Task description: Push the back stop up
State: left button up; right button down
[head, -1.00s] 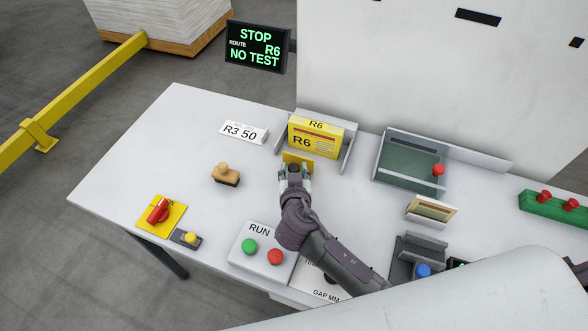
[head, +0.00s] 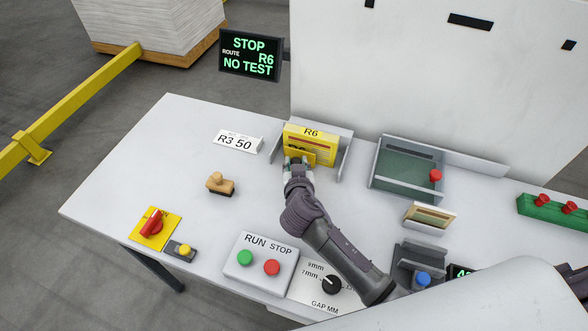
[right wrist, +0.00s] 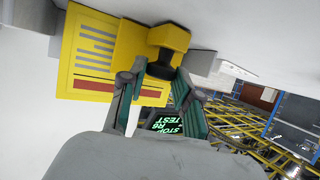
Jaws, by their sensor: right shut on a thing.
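A yellow stack marked R6 (head: 318,143) stands upright between grey side walls near the back panel. A small yellow plate, which looks like the back stop (head: 309,157), is right in front of the stack and covers the lower part of its face. My right gripper (head: 298,162) is at this plate. In the right wrist view my right gripper (right wrist: 162,72) is shut on the plate's dark handle (right wrist: 168,60), beside the printed yellow face (right wrist: 95,55). Whether the plate touches the stack cannot be told. My left gripper is not in view.
A RUN/STOP box (head: 260,262) and a gap dial (head: 331,285) lie near the front edge. A wooden stamp (head: 221,182) is left of my arm. A dark green tray (head: 404,166) stands to the right. The screen (head: 251,55) reads STOP, R6, NO TEST.

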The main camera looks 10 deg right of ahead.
jog(key=c, duration=0.9)
grip_release()
jog(key=shift+s, duration=0.1)
jog(key=shift+o, duration=0.2)
jog(key=v, duration=1.2)
jog(key=shift+a+r, duration=0.1)
